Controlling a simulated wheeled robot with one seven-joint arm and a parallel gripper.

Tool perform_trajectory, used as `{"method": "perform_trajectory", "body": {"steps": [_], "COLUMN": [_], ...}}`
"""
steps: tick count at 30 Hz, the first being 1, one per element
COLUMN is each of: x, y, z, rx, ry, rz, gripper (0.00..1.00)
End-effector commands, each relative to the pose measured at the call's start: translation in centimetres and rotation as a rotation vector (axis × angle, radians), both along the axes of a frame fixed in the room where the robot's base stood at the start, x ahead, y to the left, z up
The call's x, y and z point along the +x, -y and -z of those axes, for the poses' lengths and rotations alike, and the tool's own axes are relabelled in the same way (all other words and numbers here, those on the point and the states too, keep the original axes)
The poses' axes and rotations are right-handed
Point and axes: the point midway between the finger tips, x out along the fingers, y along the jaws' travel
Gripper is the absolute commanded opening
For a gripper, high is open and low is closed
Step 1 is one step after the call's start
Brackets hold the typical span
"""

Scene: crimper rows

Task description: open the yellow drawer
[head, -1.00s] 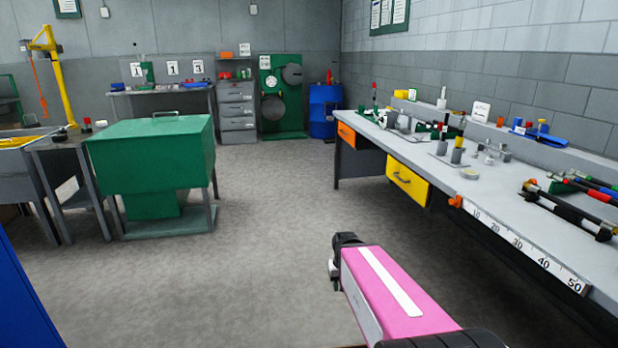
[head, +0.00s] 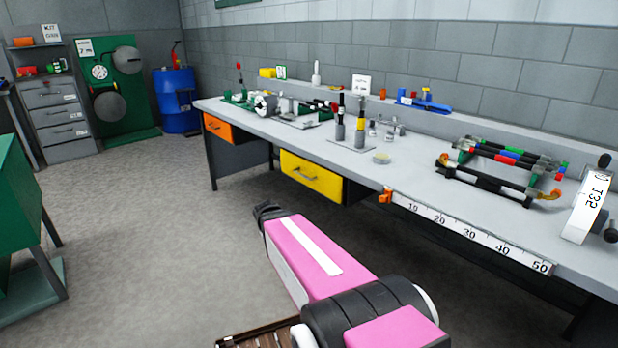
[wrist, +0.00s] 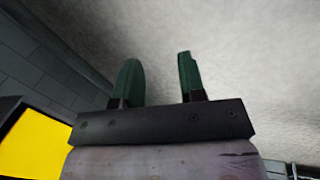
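The yellow drawer (head: 311,178) sits under the front edge of the long grey workbench (head: 235,119) in the head view. It looks shut and has a dark bar handle (head: 305,174) on its front. In the wrist view a yellow surface (wrist: 35,143), probably the drawer front, shows at the lower left. My gripper (wrist: 157,78) shows two green fingers set apart with nothing between them. In the head view my pink arm reaches toward the bench, and its dark end (head: 266,212) is in front of and below the drawer, apart from it. The fingers are mostly hidden there.
An orange drawer (head: 217,127) is farther left under the bench. A ruler strip (head: 470,233) with an orange clamp (head: 386,195) runs along the bench edge on the right. A green cabinet (head: 18,215) stands at left. The floor between is clear.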

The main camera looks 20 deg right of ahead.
Motion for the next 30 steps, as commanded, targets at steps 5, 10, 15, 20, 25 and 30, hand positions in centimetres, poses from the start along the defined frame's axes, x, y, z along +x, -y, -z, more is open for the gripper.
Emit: {"method": "perform_trajectory", "body": {"steps": [5, 10, 15, 20, 25, 30], "x": [7.8, 15.1, 20.7, 23.5, 24.4, 25.1], "y": [4.2, 7.6, 9.2, 9.5, 10.0, 12.1], "z": [-1.9, -5.9, -10.2, -12.8, -13.6, -13.1], "rx": [-0.304, -0.624, -0.882, -1.022, -1.069, -1.069], "ry": [0.048, 0.108, 0.16, 0.189, 0.198, 0.197], "rz": [-0.067, -0.136, -0.195, -0.227, -0.237, -0.237], "gripper": [0.37, 0.37, 0.37, 0.37, 0.37, 0.37]}}
